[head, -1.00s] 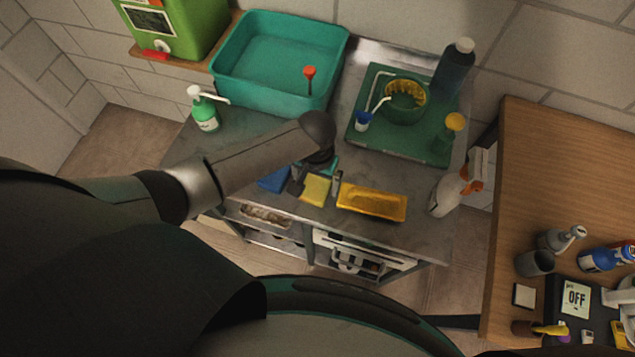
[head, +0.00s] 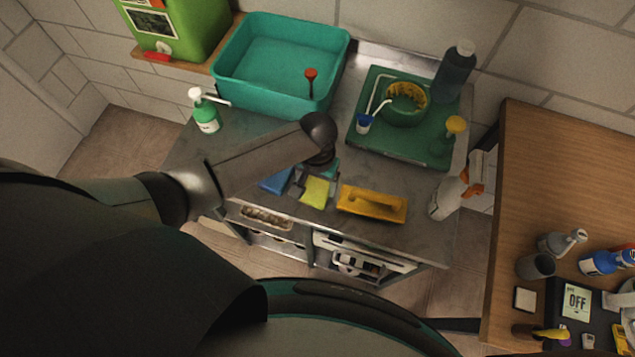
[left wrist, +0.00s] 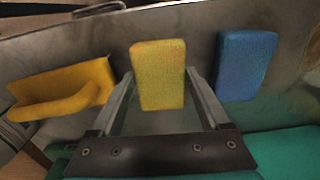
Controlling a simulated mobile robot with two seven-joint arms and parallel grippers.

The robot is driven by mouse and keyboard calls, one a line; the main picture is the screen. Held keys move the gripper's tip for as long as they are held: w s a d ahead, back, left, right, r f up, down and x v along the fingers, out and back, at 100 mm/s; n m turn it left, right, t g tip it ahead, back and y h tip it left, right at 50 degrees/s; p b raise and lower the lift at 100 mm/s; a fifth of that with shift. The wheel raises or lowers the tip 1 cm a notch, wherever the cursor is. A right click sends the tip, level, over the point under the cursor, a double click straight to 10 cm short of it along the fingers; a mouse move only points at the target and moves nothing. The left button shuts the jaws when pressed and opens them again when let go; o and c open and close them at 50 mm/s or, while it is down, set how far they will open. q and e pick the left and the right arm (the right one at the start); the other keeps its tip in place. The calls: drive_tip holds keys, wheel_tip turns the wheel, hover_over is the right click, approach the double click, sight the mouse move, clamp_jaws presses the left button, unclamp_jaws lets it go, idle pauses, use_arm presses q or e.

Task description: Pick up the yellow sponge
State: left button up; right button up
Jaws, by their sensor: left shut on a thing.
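The yellow sponge (head: 316,191) is on the grey counter near its front edge. In the left wrist view the sponge (left wrist: 158,75) stands between the two fingers of my left gripper (left wrist: 160,85). My left gripper (head: 318,183) comes down from above and is shut on the sponge. Whether the sponge is clear of the counter cannot be told. My right gripper is in neither view.
A blue sponge (head: 276,180) lies just left of the yellow one, also in the wrist view (left wrist: 246,65). A yellow scrub tool with a handle (head: 372,203) lies to the right. Behind are a teal basin (head: 225,78) and a green tray (head: 400,150).

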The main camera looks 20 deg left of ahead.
sight(317, 187)
use_arm(q)
wheel_tip(317, 187, up, 20)
drive_tip(key=p, duration=0.3)
drive_tip(key=a+f+n+b, duration=0.1)
drive_tip(key=a+f+b, duration=0.4)
drive_tip(key=b, duration=1.5)
drive_tip(key=shift+a, duration=0.25)
drive_tip(key=shift+s, duration=0.1)
